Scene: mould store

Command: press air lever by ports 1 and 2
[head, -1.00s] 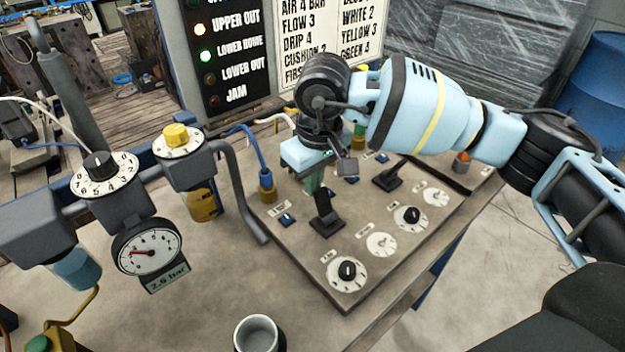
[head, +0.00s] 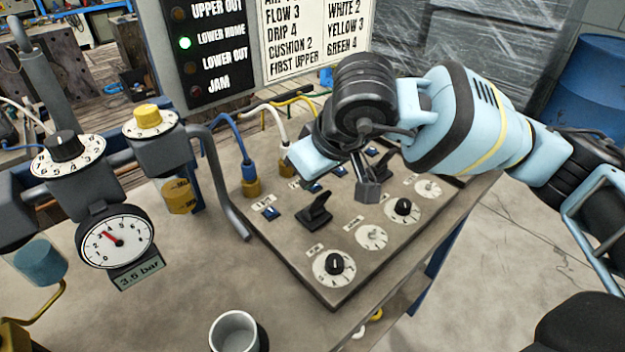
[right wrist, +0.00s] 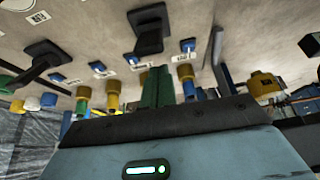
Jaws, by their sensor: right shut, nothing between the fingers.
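The near black air lever (head: 316,209) stands on the grey panel (head: 290,248), in front of the blue hose plug (head: 250,177) and the white hose plug (head: 286,160). Its handle leans to the right. A second black lever (head: 381,166) stands farther back, partly behind my right arm. Both levers show in the right wrist view, one at the top centre (right wrist: 150,30) and one at the left (right wrist: 38,58). My right gripper (right wrist: 157,88) is shut and empty, its green fingers apart from both levers in the picture. In the head view my wrist hides its fingertips. My left gripper is out of view.
A gauge (head: 115,238) reads 3.5 bar, beside a black dial (head: 65,146) and a yellow knob (head: 147,117). A grey cup (head: 235,332) stands in front. The lower home lamp (head: 185,43) is lit green.

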